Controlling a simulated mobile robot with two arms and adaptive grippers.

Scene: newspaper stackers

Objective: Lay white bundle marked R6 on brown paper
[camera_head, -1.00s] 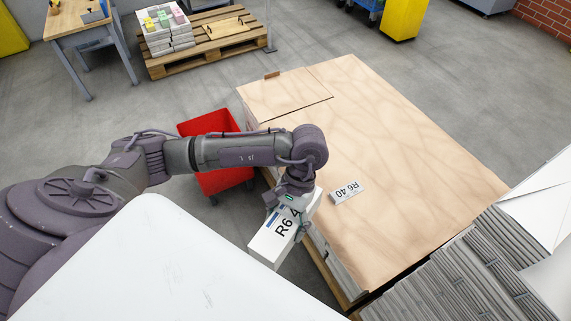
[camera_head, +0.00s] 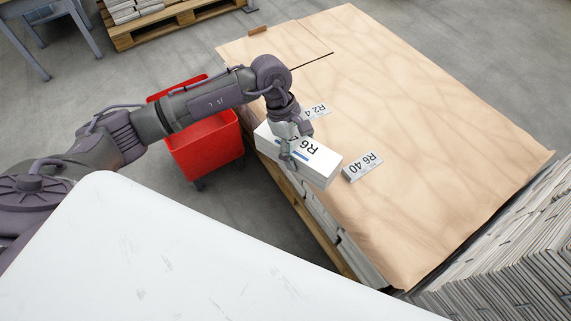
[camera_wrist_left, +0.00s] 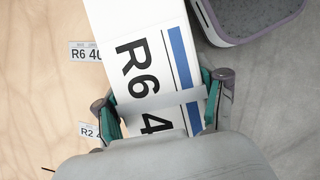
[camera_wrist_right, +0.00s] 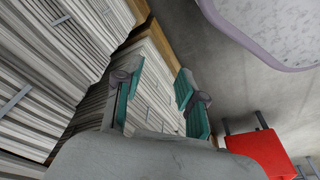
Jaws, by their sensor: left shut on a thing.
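The white bundle (camera_head: 325,170) has a blue stripe and black R6 lettering. My left gripper (camera_head: 290,150) is shut on it, one finger on each side, as the left wrist view (camera_wrist_left: 160,105) also shows. The bundle is at the near-left edge of the brown paper (camera_head: 430,130), partly over it in the picture; I cannot tell whether it touches. A small card marked R6 40 (camera_head: 363,166) lies on the paper just right of the bundle. My right gripper (camera_wrist_right: 158,98) is open and empty in the right wrist view, over stacked papers.
A second card marked R2 (camera_head: 319,111) lies on the paper behind my gripper. A red bin (camera_head: 207,150) on wheels stands left of the paper-covered stack. Bundled newspapers (camera_head: 520,270) are stacked at the lower right. The paper's middle and right are clear.

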